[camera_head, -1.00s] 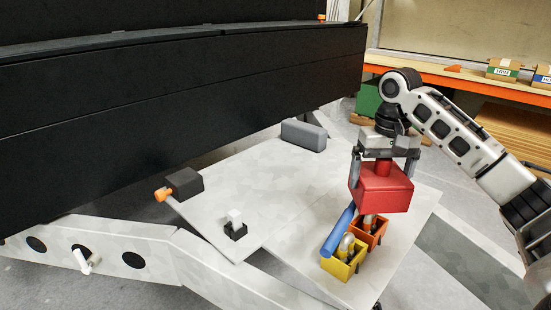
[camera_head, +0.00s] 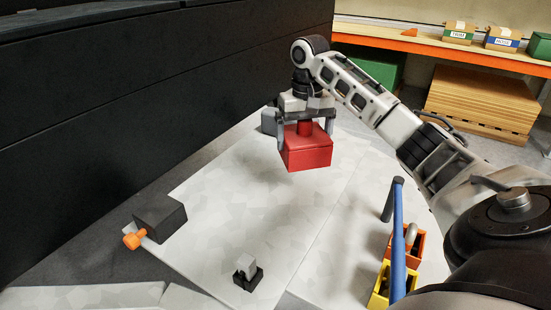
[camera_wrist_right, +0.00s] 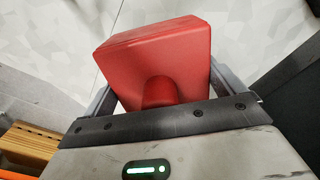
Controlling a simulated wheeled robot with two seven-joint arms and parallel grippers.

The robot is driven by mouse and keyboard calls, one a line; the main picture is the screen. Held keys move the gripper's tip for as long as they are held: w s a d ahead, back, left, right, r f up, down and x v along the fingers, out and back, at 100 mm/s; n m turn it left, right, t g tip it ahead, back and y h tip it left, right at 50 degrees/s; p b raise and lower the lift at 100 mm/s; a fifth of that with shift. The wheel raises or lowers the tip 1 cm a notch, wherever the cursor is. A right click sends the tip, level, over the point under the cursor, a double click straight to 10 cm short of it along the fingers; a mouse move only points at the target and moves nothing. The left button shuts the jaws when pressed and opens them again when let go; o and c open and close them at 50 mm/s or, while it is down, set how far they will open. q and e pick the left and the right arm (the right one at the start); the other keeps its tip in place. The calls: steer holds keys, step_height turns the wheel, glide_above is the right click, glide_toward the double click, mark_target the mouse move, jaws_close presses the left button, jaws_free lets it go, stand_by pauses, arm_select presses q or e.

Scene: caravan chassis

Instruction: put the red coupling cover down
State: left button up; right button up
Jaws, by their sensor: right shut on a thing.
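The red coupling cover (camera_head: 306,153) is a red box with a round knob on top. My left gripper is not in view.
A blue bar (camera_head: 398,240) stands by an orange bin (camera_head: 418,246) and a yellow bin (camera_head: 378,296) at front right. A small black bracket (camera_head: 248,280) and a dark block (camera_head: 160,216) sit on the plate. The black caravan wall (camera_head: 130,110) rises on the left. Mid-plate is clear.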

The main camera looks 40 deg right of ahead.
steer(key=w+f, duration=0.2)
steer(key=w, duration=0.1)
steer(key=w+f, duration=0.5)
steer(key=w, duration=0.1)
steer(key=shift+w+d+f+b, duration=0.1)
steer(key=shift+w+f+b, duration=0.15)
steer(key=shift+f+b, duration=0.15)
steer(key=shift+f, duration=1.6)
steer(key=o, duration=0.7)
steer(key=shift+f, duration=0.1)
steer(key=shift+c, duration=0.2)
step_height(320, 180, up, 12)
steer(key=shift+p, duration=0.3)
steer(key=shift+r, duration=0.2)
